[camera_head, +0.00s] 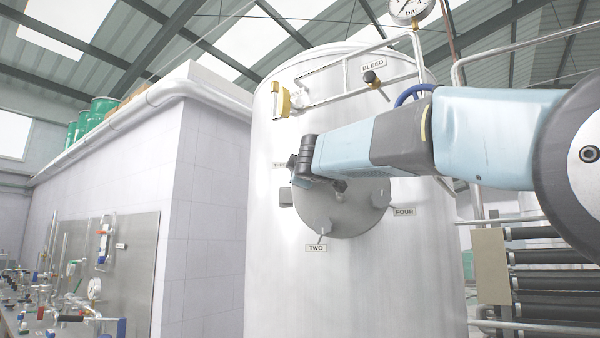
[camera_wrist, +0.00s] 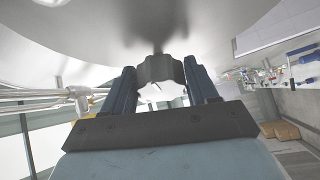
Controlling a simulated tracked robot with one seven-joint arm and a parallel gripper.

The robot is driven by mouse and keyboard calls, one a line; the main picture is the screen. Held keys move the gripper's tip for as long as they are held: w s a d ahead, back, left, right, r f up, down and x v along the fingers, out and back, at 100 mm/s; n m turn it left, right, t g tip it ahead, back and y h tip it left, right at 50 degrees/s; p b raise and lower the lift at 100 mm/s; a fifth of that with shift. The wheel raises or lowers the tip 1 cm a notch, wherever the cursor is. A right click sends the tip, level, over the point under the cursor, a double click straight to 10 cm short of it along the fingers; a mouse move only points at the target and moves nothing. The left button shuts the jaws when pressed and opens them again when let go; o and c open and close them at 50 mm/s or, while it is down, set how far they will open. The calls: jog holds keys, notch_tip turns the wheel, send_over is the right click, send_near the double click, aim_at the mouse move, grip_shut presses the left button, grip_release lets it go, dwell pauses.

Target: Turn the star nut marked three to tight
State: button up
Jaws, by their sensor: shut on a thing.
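A round grey hatch cover (camera_head: 345,215) sits on the front of a tall steel tank. Star nuts show around its rim, by the label TWO (camera_head: 316,247) and the label FOUR (camera_head: 404,212). My gripper (camera_head: 308,158) is at the upper left of the cover. In the wrist view, its two dark fingers stand on either side of a dark lobed star nut (camera_wrist: 160,69) and are shut on it.
Above the cover are a label BLEED (camera_head: 373,64) with a black-knobbed valve, a yellow-handled part (camera_head: 282,100), pipes and a pressure gauge (camera_head: 409,8). A tiled wall (camera_head: 205,180) stands left. A bench with fittings (camera_head: 60,320) is at the lower left.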

jog(key=shift+w+a+f+m+t+h, duration=0.15)
jog(key=shift+m+t+h, duration=0.1)
jog(key=shift+m, duration=0.6)
jog(key=shift+s+d+f+m+t+h, duration=0.1)
jog(key=shift+f+m+t+h, duration=0.15)
jog(key=shift+m, duration=0.55)
jog(key=shift+w+a+f+m+t+h, duration=0.1)
jog(key=shift+m+t+h, duration=0.15)
jog(key=shift+m, duration=0.6)
jog(key=m+h, duration=0.1)
jog(key=m, duration=0.2)
jog(key=m+t+h, duration=0.1)
jog(key=m+h, duration=0.1)
jog(key=m, duration=0.1)
jog(key=shift+a, duration=0.15)
jog(key=m+h, duration=0.2)
jog(key=m, duration=0.2)
jog(key=m+h, duration=0.1)
jog(key=m, duration=0.3)
jog(key=shift+a+r+h, duration=0.1)
jog(key=shift+h, duration=0.25)
jog(key=shift+m+g+h, duration=0.45)
jog(key=shift+m+h, duration=0.45)
jog(key=shift+m, duration=0.8)
jog(key=shift+r+m, duration=0.1)
jog(key=shift+m, duration=0.2)
jog(key=o, duration=1)
jog(key=shift+c, duration=0.2)
